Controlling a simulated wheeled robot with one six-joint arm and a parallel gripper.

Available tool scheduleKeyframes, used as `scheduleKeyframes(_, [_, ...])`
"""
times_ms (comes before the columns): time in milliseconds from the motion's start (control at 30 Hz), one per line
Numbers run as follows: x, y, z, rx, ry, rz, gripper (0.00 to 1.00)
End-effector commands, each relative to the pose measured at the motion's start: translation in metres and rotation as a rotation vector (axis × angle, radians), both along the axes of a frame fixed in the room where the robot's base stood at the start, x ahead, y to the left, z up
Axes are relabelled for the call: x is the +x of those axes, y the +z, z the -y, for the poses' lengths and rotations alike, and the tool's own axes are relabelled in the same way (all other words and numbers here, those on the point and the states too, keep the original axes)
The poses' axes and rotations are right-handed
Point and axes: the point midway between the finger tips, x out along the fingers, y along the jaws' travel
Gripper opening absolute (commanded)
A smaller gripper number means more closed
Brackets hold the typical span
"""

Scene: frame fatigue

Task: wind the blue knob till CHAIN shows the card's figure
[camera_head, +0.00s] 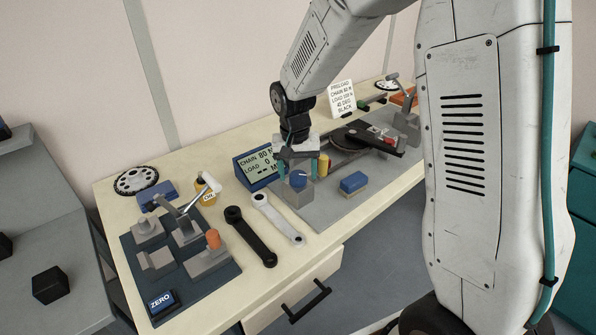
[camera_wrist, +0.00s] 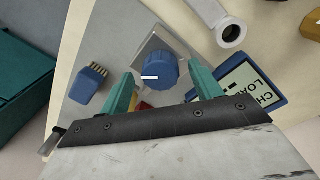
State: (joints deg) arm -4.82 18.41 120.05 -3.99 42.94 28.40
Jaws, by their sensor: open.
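The blue knob (camera_head: 298,179) sits on a grey block at the near end of the grey rig plate. My gripper (camera_head: 303,167) is over it, jaws open, with a teal finger to each side. In the wrist view the knob (camera_wrist: 162,73) shows a white mark and lies just beyond the gap between the open fingertips (camera_wrist: 162,82); I cannot tell whether they touch it. The blue-framed display (camera_head: 257,167) reads CHAIN 80 N and LOAD 0. The white card (camera_head: 342,98) appears to read PRELOAD CHAIN 80 N, LOAD 100 N, 40 DEG, BLACK.
A blue brush-like block (camera_head: 353,183) and a yellow cylinder (camera_head: 323,165) stand near the knob. A dark fixture tray (camera_head: 228,272) with a ZERO button (camera_head: 162,302) is at the left end.

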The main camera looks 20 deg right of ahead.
Motion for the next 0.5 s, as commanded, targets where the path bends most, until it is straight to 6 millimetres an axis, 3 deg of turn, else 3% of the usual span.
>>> scheduleKeyframes(300, [0.002,0.051,-0.002,0.0,0.0,0.004,0.64])
scheduleKeyframes(500, [0.002,0.072,-0.003,0.0,-0.001,0.002,0.64])
